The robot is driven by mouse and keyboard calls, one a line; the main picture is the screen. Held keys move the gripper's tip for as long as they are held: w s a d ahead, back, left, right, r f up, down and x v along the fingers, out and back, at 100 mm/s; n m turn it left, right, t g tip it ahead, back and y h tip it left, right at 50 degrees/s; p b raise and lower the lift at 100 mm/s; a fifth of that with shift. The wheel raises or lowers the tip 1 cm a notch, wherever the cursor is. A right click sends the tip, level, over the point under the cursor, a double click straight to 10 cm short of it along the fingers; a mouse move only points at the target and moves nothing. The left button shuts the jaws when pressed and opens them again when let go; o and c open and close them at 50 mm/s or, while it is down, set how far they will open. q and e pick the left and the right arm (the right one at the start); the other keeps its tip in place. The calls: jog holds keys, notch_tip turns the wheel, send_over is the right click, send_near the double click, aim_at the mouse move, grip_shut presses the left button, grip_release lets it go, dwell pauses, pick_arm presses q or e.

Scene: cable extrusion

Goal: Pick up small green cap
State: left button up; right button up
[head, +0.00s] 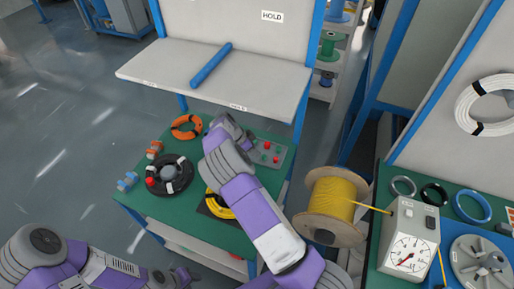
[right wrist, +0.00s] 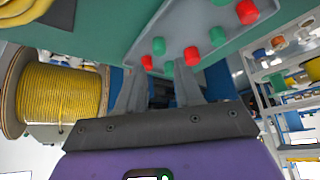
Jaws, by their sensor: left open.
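Small green caps and red caps sit on a grey tray (head: 282,145) on the green table. In the right wrist view, one green cap (right wrist: 168,69) shows between the fingertips, with another green cap (right wrist: 158,46) and a red cap (right wrist: 147,62) close by. A further green cap (right wrist: 195,17) sits farther along the tray (right wrist: 215,35). My right gripper (right wrist: 158,80) has its fingers apart and empty, pointing at the tray; contact with a cap cannot be told. In the head view it is partly hidden by its arm. My left gripper (head: 180,277) is low at the left, away from the tray.
An orange cable coil (head: 186,127), a black coil (head: 170,174) and a yellow coil (head: 218,207) lie on the table (head: 150,208). A shelf (head: 215,70) with a blue bar stands behind. A yellow spool (head: 333,205) stands at right.

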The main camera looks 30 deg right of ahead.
aim_at(266, 158)
jog(key=shift+x, duration=1)
jog(key=shift+s+d+f, duration=0.15)
jog(key=shift+d, duration=0.05)
jog(key=shift+s+d+f, duration=0.15)
jog(key=shift+d+f, duration=0.1)
jog(key=x, duration=0.4)
jog(key=shift+d+f+b, duration=0.1)
jog(key=shift+d+b, duration=0.05)
jog(key=shift+b, duration=0.25)
grip_shut()
